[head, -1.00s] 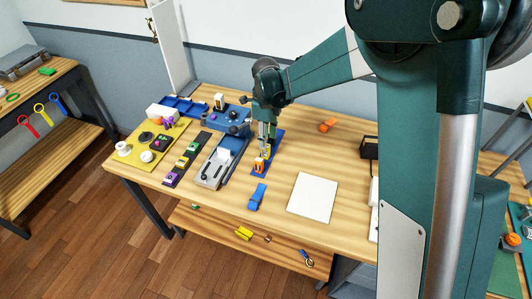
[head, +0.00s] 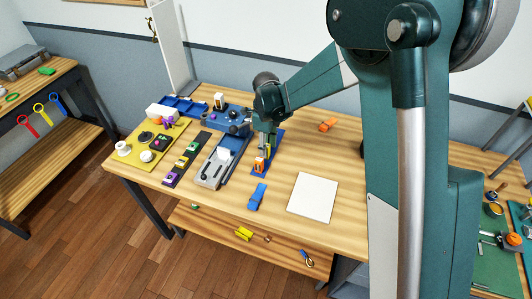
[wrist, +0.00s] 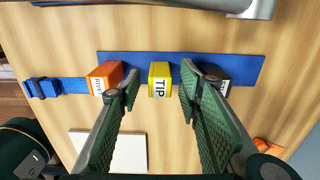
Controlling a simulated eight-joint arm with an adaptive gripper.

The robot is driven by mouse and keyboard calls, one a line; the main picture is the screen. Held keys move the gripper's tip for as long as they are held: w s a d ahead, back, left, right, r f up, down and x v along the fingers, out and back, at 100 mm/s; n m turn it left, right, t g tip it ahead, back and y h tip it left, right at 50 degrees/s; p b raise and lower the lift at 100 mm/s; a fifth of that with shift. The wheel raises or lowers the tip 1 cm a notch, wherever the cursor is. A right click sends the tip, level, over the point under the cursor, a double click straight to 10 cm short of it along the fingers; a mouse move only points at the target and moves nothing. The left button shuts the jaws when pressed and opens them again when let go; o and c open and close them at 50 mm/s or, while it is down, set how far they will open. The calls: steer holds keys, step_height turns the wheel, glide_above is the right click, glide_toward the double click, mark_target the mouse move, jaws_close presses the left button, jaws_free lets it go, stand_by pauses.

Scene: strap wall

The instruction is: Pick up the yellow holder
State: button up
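The yellow holder (wrist: 160,80), labelled TIP, stands on a blue strip (wrist: 245,68) between an orange holder (wrist: 104,79) and a black holder (wrist: 222,84). My gripper (wrist: 159,76) is open. In the wrist view its two green fingers lie on either side of the yellow holder, with gaps to both sides and nothing held. The right finger partly covers the black holder, and the left fingertip overlaps the orange one's edge. In the head view my gripper (head: 264,148) is over the strip and hides most of the yellow holder. I cannot tell the fingertips' exact height.
A blue strap (head: 257,197) lies in front of the strip. A white sheet (head: 313,197) is to the right. A grey and blue fixture (head: 218,165) stands close on the left. An orange part (head: 327,125) lies behind right, with bare wood around it.

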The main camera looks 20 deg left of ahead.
steer(key=shift+f, duration=1.15)
steer(key=c, duration=1)
